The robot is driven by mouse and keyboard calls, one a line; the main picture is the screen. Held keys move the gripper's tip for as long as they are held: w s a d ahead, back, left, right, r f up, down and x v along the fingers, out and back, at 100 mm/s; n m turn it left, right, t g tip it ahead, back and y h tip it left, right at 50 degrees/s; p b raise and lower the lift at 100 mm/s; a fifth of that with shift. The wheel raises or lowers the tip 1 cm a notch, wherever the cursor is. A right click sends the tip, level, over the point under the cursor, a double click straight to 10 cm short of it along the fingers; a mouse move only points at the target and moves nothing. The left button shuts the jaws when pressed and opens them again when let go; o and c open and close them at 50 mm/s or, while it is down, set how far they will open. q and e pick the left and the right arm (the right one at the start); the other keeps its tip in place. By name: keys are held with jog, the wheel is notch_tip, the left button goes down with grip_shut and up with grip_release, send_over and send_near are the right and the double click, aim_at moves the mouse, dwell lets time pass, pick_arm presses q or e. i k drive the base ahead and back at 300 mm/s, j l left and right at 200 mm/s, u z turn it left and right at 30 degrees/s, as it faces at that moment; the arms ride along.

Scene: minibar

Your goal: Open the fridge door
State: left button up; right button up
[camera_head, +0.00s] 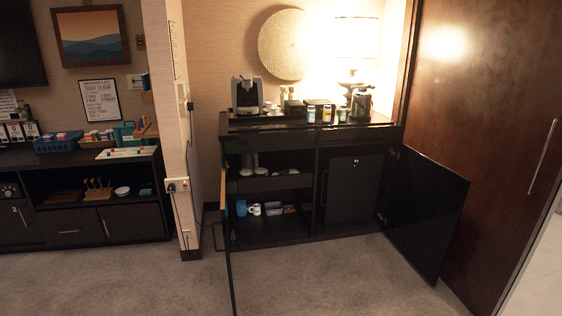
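The fridge door (350,192) is a dark panel in the right compartment of the black minibar cabinet (318,143). It looks shut, with a small pale mark near its top. The cabinet's right outer door (428,212) stands swung open to the right, leaving the fridge front exposed. The cabinet's left outer door (227,245) is also swung open and shows nearly edge-on. Neither of my grippers is in view.
A coffee machine (247,95), jars and a lamp (357,45) stand on the cabinet top. Cups sit on the open left shelves. A wall end (180,130) is at the left and a tall brown door (500,120) at the right. Carpet (330,280) in front is clear.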

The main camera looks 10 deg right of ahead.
aim_at(353, 181)
jog(key=i+l+z, duration=0.35)
jog(key=i, duration=0.2)
jog(key=i+l+z, duration=0.2)
jog(key=i+z, duration=0.15)
jog(key=i, duration=0.25)
jog(key=i+z, duration=0.3)
jog(key=i, duration=0.3)
